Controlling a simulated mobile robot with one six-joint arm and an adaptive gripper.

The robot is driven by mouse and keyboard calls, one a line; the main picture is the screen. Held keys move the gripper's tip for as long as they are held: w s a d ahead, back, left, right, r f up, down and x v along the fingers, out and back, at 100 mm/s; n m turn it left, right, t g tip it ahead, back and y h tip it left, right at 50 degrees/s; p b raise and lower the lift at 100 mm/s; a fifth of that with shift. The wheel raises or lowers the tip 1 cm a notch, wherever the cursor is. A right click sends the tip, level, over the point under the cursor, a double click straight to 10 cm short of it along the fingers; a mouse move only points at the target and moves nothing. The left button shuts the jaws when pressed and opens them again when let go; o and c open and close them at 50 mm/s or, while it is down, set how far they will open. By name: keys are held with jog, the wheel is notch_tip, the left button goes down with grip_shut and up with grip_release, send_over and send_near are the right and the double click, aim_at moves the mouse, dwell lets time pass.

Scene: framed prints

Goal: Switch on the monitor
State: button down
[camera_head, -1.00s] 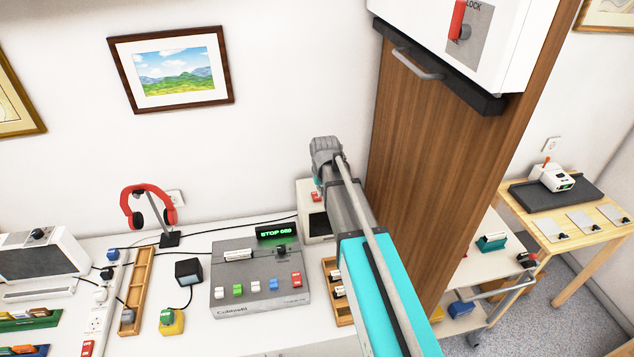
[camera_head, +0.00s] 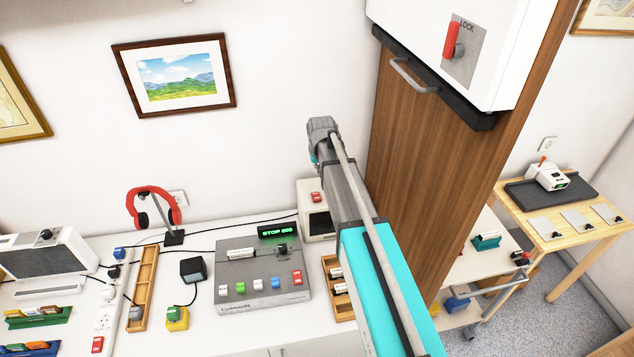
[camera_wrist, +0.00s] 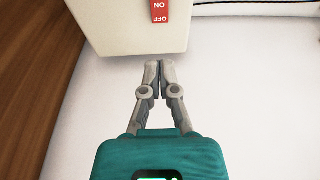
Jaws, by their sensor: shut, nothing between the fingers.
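A small cream box with a dark screen (camera_head: 319,224), which looks like the monitor, stands at the back of the white counter, partly hidden by my arm. A red rocker switch (camera_head: 316,197) sits on its top. In the wrist view the box (camera_wrist: 130,28) fills the upper left, and its red switch (camera_wrist: 160,10), marked ON and OFF, is cut by the top edge. I cannot tell which way the switch is set. My gripper (camera_wrist: 158,66) is shut and empty, its fingertips just below the box's edge in the picture and apart from the switch. My arm hides it in the head view.
A grey control panel (camera_head: 262,285) with coloured buttons stands left of the box. A wooden tray (camera_head: 334,266) lies in front of it. A tall wooden panel (camera_head: 420,170) rises close on the right, under a white cabinet (camera_head: 500,40). Cables run along the counter's back.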

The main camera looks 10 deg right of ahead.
jog(key=b, duration=1)
send_over(318, 198)
jog(key=shift+s+f+x, duration=0.1)
jog(key=shift+s+x, duration=0.25)
jog(key=shift+x, duration=1.35)
jog(key=shift+s+f+x, duration=0.1)
jog(key=shift+s+x, duration=0.25)
jog(key=shift+x, duration=1.3)
jog(key=shift+s+f+x, duration=0.1)
jog(key=shift+s+x, duration=0.25)
jog(key=shift+x, duration=1.35)
jog(key=shift+s+a+f+b, duration=0.1)
jog(key=shift+s+f+b, duration=0.05)
jog(key=shift+f+b, duration=0.7)
jog(key=shift+s+a+f+b, duration=0.1)
jog(key=shift+s+f+b, duration=0.05)
jog(key=shift+f+b, duration=0.65)
jog(key=shift+d, duration=0.2)
